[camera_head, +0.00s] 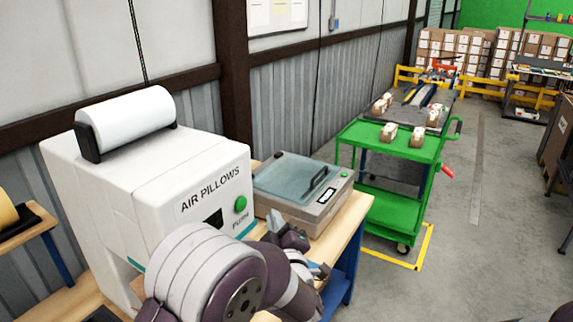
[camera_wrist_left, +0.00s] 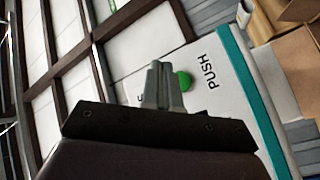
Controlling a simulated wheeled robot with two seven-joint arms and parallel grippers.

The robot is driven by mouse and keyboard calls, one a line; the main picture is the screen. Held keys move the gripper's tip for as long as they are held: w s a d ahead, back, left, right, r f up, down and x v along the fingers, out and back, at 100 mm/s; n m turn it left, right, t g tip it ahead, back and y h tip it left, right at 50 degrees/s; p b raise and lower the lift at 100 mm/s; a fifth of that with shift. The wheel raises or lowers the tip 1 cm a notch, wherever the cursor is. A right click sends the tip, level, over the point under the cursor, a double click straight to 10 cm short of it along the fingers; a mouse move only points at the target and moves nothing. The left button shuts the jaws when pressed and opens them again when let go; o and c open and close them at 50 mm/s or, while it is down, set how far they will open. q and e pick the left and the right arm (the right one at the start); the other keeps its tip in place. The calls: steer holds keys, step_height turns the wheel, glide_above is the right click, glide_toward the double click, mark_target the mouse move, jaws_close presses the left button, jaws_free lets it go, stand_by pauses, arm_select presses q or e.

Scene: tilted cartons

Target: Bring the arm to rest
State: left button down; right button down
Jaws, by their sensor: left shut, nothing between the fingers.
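My left arm stretches across the bottom of the head view. My left gripper (camera_head: 275,222) is just right of the white AIR PILLOWS machine (camera_head: 120,185), in front of the grey-lidded device (camera_head: 300,185). In the left wrist view its fingers (camera_wrist_left: 164,85) are together with nothing between them. Behind them is the machine's white face with the green button (camera_wrist_left: 184,81) and the word PUSH. The green button (camera_head: 240,203) is unobstructed in the head view. I cannot tell the exact gap between fingertips and machine. My right gripper is not in view.
The machine and device stand on a wooden table (camera_head: 349,222). A green cart (camera_head: 395,208) with small cartons (camera_head: 388,132) stands beyond it, by yellow floor tape. Grey floor (camera_head: 500,230) to the right is mostly clear. Stacked boxes (camera_head: 460,48) are at the back.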

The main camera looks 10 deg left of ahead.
arm_select(q)
steer(key=d+f+m+g+h, duration=0.3)
steer(key=d+f+m+h, duration=0.15)
steer(key=f, duration=0.25)
steer(key=s+d+f+m+g+h, duration=0.2)
steer(key=s+f+m+g+h, duration=0.3)
steer(key=s+f+m+g, duration=0.45)
steer(key=s+a+g+y, duration=0.1)
steer(key=s+a, duration=0.4)
steer(key=s, duration=0.2)
steer(key=s+a+r+g+y, duration=0.1)
steer(key=s+a+g, duration=0.1)
steer(key=s+a, duration=0.3)
steer(key=s, duration=0.3)
steer(key=shift+a+r+m, duration=0.2)
steer(key=shift+m, duration=0.2)
steer(key=shift+s, duration=0.1)
